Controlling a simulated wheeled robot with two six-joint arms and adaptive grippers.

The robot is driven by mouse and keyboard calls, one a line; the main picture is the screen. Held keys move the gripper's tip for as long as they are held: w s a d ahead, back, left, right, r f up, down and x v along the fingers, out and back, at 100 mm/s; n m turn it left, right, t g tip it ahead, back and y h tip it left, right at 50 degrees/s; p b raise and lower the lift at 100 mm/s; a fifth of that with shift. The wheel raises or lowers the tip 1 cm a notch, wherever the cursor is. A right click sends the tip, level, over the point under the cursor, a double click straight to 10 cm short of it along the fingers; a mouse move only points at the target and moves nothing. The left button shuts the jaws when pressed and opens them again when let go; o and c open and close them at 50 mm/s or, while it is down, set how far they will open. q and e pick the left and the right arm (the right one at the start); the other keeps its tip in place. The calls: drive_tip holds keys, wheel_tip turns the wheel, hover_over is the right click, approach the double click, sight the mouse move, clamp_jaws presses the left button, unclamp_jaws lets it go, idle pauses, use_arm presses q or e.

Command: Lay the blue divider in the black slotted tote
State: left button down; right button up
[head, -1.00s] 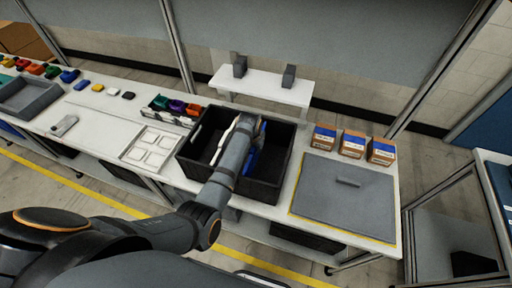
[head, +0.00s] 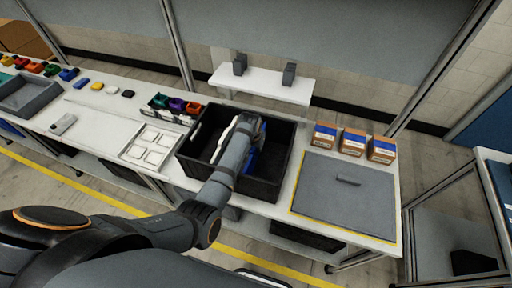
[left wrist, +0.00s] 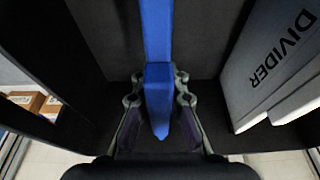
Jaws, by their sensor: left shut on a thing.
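The black slotted tote (head: 277,133) stands on the white bench in the middle of the head view. My left gripper (left wrist: 158,115) reaches down into it and is shut on the blue divider (left wrist: 157,45). In the head view the blue divider (head: 253,160) shows only partly, inside the tote beside my wrist, and my arm hides the rest. A white divider (left wrist: 270,70) with the word DIVIDER stands in the tote beside it, to the right in the left wrist view. Whether the blue divider touches the tote floor cannot be told. My right gripper is not in view.
Several brown boxes with blue labels (head: 353,142) stand right of the tote, behind a grey panel (head: 343,195) with a handle. A white tray with square pockets (head: 152,146) and small coloured bins (head: 176,105) lie to the left. A raised white shelf (head: 262,85) is behind.

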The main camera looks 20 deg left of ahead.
use_arm(q)
drive_tip(key=shift+f, duration=0.1)
idle(0.3)
drive_tip(key=c, duration=1.3)
unclamp_jaws()
drive_tip(key=v, duration=1.2)
